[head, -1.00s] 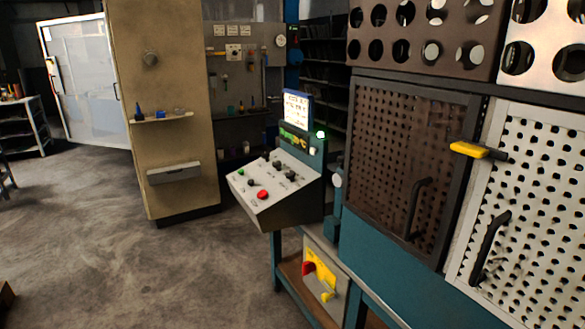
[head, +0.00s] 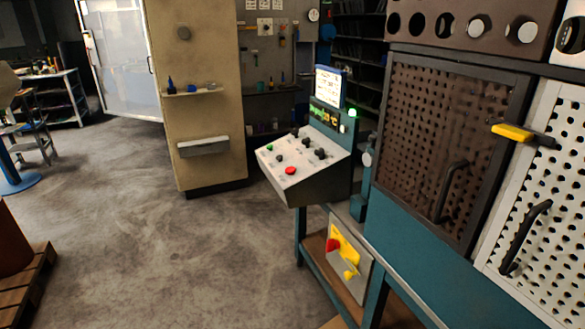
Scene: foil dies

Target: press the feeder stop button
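A grey sloped control console (head: 305,163) stands near the middle of the head view, at the left end of the teal machine frame. Its panel carries a large red button (head: 290,170), a green button (head: 270,147) and several dark knobs. The labels are too small to read, so I cannot tell which control is the feeder stop button. A green text display (head: 322,117) and a lit green lamp (head: 353,113) are above the panel. Neither of my grippers is in view.
A yellow plate with a red knob (head: 333,245) is on a grey box below the console. Perforated doors with black handles (head: 450,192) fill the right. A beige pillar (head: 200,90) stands behind. Open concrete floor (head: 170,250) lies left, with a wooden pallet (head: 30,285) at the left edge.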

